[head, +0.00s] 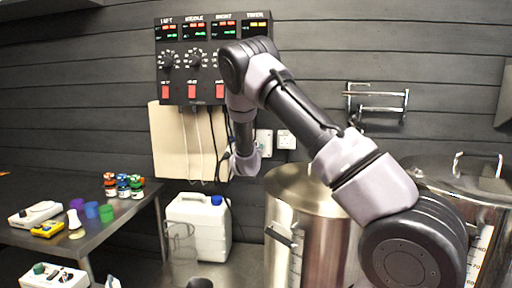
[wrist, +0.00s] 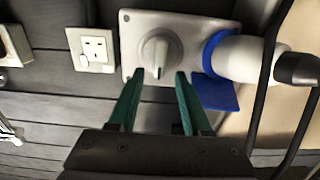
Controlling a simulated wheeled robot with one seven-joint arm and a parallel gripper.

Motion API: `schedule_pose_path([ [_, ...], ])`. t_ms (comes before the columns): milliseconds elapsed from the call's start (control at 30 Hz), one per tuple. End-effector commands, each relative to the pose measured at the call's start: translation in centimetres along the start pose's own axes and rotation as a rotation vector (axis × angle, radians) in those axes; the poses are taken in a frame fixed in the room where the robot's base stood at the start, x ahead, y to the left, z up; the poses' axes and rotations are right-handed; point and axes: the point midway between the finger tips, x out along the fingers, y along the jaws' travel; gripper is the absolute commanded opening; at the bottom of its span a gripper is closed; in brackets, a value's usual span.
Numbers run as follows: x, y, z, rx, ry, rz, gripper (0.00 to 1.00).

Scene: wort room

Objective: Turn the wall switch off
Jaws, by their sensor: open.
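The wall switch (wrist: 154,52) is a white rotary knob on a pale grey plate, seen close up in the wrist view. Its raised grip stands nearly upright in that picture. In the head view only part of its plate (head: 264,143) shows beside my arm. My gripper (wrist: 159,75) is open, with one green finger on each side of the knob's lower end in the wrist view. The fingers look apart from the knob, and their depth against it is hard to judge. My arm hides the fingers in the head view.
A blue and white plug (wrist: 240,58) with a blue flap sits right beside the switch in the wrist view, with black cables near it. A white socket (wrist: 93,50) is on the other side. A steel vessel (head: 303,215) stands below my arm.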

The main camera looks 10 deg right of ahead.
Motion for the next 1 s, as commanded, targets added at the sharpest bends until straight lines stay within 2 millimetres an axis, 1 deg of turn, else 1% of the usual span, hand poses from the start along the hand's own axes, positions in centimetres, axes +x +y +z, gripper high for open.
schedule_pose_path([
  [33, 0.8, 0.1, 0.0, 0.0, 0.001, 0.001, 0.49],
  [100, 1.6, 0.0, 0.0, 0.0, 0.001, 0.0, 0.49],
  [200, 2.3, 0.0, 0.0, 0.0, 0.0, 0.0, 0.49],
  [333, 2.7, 0.0, 0.0, 0.0, 0.0, 0.0, 0.49],
  [533, 2.7, 0.0, 0.0, 0.0, 0.0, 0.0, 0.49],
  [567, 2.7, 0.0, 0.0, 0.0, 0.0, 0.0, 0.41],
  [600, 2.7, 0.0, 0.0, 0.0, 0.0, -0.001, 0.26],
  [667, 2.7, 0.0, 0.0, 0.0, 0.0, -0.001, 0.03],
  [700, 2.7, 0.0, 0.0, 0.0, 0.0, -0.001, 0.0],
  [1000, 2.6, -0.1, 0.0, -0.018, -0.001, -0.001, 0.0],
])
